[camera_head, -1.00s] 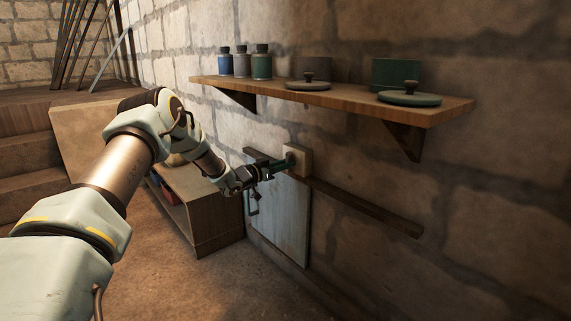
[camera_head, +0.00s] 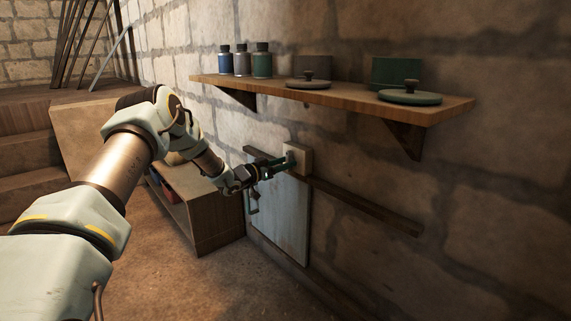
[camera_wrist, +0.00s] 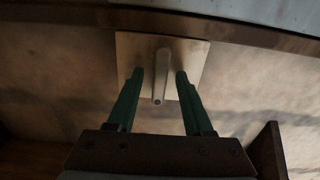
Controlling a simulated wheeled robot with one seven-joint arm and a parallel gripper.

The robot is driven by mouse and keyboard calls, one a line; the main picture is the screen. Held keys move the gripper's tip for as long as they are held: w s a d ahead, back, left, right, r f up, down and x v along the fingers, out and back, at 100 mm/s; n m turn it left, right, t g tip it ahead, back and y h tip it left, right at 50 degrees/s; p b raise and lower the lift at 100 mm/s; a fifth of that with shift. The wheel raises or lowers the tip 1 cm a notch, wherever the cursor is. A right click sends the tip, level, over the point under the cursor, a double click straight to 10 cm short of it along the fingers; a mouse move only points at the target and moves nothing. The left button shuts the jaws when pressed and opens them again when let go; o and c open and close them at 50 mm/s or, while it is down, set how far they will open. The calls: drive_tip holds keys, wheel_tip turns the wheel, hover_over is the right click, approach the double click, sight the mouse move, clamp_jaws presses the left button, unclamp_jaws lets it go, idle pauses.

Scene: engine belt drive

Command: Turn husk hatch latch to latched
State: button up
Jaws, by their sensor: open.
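The latch is a pale square plate (camera_head: 303,158) on the wall with a short grey handle (camera_wrist: 161,76) standing out from it. The plate also shows in the wrist view (camera_wrist: 193,58). My gripper (camera_wrist: 160,78) is open, with one green finger on each side of the handle. The fingers look apart from the handle, with a gap on both sides. In the head view my gripper (camera_head: 285,164) reaches the plate and partly covers the handle. The pale hatch panel (camera_head: 283,215) hangs just below the plate, with a small handle (camera_head: 253,203) at its left edge.
A dark wooden rail (camera_head: 365,206) runs along the wall by the plate. A low cabinet (camera_head: 213,215) stands left of the hatch. The floor in front is clear.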

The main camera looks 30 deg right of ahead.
drive_tip(key=s+a, duration=0.2)
drive_tip(key=a, duration=0.8)
drive_tip(key=shift+p, duration=0.45)
drive_tip(key=shift+w+a, duration=0.1)
drive_tip(key=shift+a, duration=0.05)
drive_tip(key=a+r+n+t+y, duration=0.2)
drive_tip(key=a+n+y, duration=0.35)
drive_tip(key=a, duration=0.75)
drive_tip(key=a+r+n+t+y, duration=0.25)
drive_tip(key=a+y, duration=0.55)
drive_tip(key=a, duration=0.5)
drive_tip(key=s+a+n+g+y, duration=0.25)
drive_tip(key=s+a, duration=0.55)
drive_tip(key=s, duration=0.5)
drive_tip(key=s+a+n+g+y, duration=0.1)
drive_tip(key=s+a+n+g, duration=0.3)
drive_tip(key=s+a, duration=0.7)
drive_tip(key=s+d+r+p, duration=0.1)
drive_tip(key=r+p, duration=1.1)
drive_tip(key=r, duration=0.1)
drive_tip(key=s+d+r+p, duration=0.1)
drive_tip(key=d+r+p, duration=0.1)
drive_tip(key=r+p, duration=1)
drive_tip(key=shift+r+p, duration=0.4)
drive_tip(key=shift+p, duration=0.3)
